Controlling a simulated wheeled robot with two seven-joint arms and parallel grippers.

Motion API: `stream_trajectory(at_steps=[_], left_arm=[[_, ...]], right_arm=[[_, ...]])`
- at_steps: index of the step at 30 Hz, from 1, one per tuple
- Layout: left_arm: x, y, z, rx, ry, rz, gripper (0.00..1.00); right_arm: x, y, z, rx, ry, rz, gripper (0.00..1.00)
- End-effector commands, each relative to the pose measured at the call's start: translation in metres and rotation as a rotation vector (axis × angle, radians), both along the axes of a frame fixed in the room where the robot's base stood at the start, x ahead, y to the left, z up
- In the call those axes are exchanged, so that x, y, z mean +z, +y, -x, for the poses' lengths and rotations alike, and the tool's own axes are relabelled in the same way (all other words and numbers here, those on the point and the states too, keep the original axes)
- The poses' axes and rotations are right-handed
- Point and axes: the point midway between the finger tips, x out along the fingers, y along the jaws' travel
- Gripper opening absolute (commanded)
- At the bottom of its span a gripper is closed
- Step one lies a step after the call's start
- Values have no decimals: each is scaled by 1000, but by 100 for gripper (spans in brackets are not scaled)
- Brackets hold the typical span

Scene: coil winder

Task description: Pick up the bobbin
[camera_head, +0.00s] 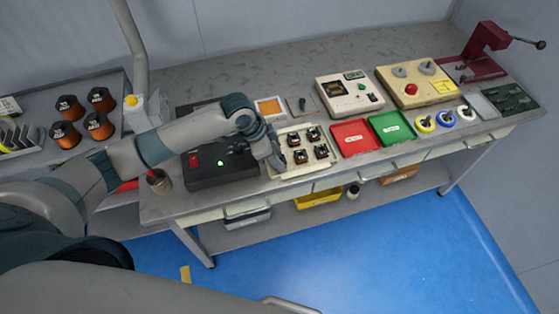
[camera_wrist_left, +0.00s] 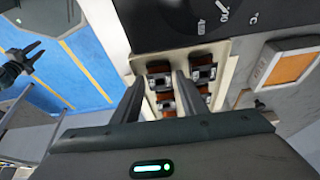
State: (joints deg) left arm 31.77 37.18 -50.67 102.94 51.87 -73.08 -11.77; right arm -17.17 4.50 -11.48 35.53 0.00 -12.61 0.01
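Several small dark bobbins with copper-coloured parts, one of them here (camera_head: 299,157), sit in a cream tray (camera_head: 287,174) on the bench. My left gripper (camera_head: 279,163) is at the tray's left edge in the head view, pointing down. In the left wrist view its two fingers (camera_wrist_left: 160,80) are apart, with a bobbin (camera_wrist_left: 159,69) showing between or just beyond the tips. I cannot tell whether the fingers touch it. The lower bobbins are partly hidden by the fingers and gripper body. My right gripper (camera_wrist_left: 30,55) shows small in the left wrist view, its fingers spread.
A black control box (camera_head: 222,178) stands left of the tray. A red bin (camera_head: 355,137) and a green bin (camera_head: 392,127) lie to its right. Behind are an orange pad (camera_head: 269,106) and a cream meter (camera_head: 349,94). Copper wire spools (camera_head: 68,107) stand at the far left.

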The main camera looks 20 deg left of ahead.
Motion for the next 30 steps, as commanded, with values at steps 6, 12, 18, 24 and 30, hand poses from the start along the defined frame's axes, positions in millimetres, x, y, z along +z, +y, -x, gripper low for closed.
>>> stream_trajectory(at_steps=[6,12,18,24,30], left_arm=[[0,0,0,0,0,0,27],[1,0,0,0,0,0,7],[1,0,0,0,-1,0,7],[11,0,-1,-1,-4,0,7],[37,0,-2,-2,-7,1,7]], right_arm=[[0,-3,0,1,0,3,31],[0,-4,0,2,0,4,31],[0,-4,0,1,0,4,31],[-6,-4,0,1,0,3,31],[-19,-2,0,0,1,2,31]])
